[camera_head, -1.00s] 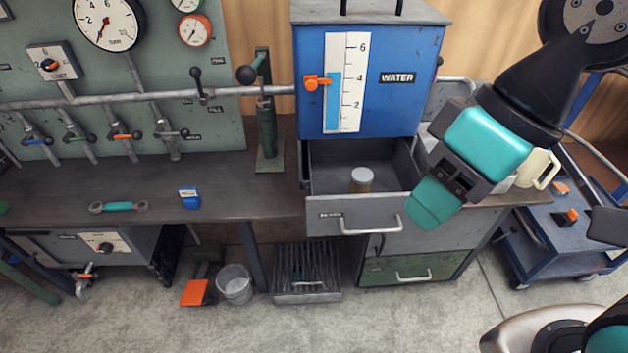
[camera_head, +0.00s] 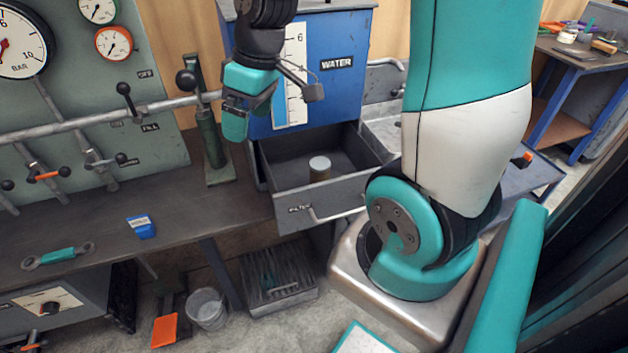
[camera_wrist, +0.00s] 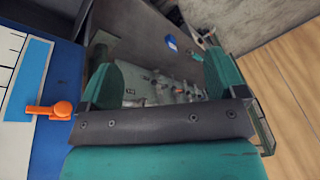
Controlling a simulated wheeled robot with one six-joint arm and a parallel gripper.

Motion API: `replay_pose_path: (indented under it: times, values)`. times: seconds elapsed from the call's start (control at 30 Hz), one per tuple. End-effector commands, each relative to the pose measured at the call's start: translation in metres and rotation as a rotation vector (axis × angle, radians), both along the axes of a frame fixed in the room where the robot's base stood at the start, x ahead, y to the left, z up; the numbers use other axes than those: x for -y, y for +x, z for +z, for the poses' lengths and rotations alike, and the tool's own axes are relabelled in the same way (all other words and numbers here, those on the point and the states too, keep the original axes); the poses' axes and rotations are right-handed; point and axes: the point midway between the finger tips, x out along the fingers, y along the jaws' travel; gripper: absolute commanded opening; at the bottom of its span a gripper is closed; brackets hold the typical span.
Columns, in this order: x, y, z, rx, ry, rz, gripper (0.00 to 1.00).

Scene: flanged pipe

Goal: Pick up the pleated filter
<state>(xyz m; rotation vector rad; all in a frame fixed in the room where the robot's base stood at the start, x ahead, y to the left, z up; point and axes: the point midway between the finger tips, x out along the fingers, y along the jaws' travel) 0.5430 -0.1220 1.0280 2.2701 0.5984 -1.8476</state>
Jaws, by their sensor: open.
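The pleated filter (camera_head: 319,172) stands upright in the open drawer (camera_head: 285,180) under the blue water tank. The filter does not show in the wrist view.
The water tank (camera_head: 340,95) stands behind the drawer. A green hand pump (camera_head: 213,145) and a horizontal pipe (camera_head: 130,112) are left of it. A blue box (camera_head: 141,227) and a teal-handled wrench (camera_head: 58,256) lie on the bench. The space above the drawer is clear.

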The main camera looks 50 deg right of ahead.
Motion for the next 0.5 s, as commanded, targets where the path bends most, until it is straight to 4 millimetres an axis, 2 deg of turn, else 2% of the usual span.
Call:
replay_pose_path:
  times: [0.03, 0.1, 0.2, 0.3, 0.33, 0.4, 0.5]
  values:
    - [0.044, 0.009, -0.023, -0.006, -0.024, -0.055, 0.89]
    - [0.096, 0.011, -0.044, -0.009, -0.061, -0.095, 0.89]
    - [0.158, 0.003, -0.069, -0.018, -0.104, -0.139, 0.89]
    - [0.198, -0.009, -0.086, -0.03, -0.131, -0.161, 0.89]
    - [0.206, -0.012, -0.09, -0.032, -0.136, -0.165, 0.89]
    - [0.217, -0.016, -0.098, -0.037, -0.145, -0.171, 0.89]
    - [0.222, -0.017, -0.112, -0.04, -0.148, -0.171, 0.89]
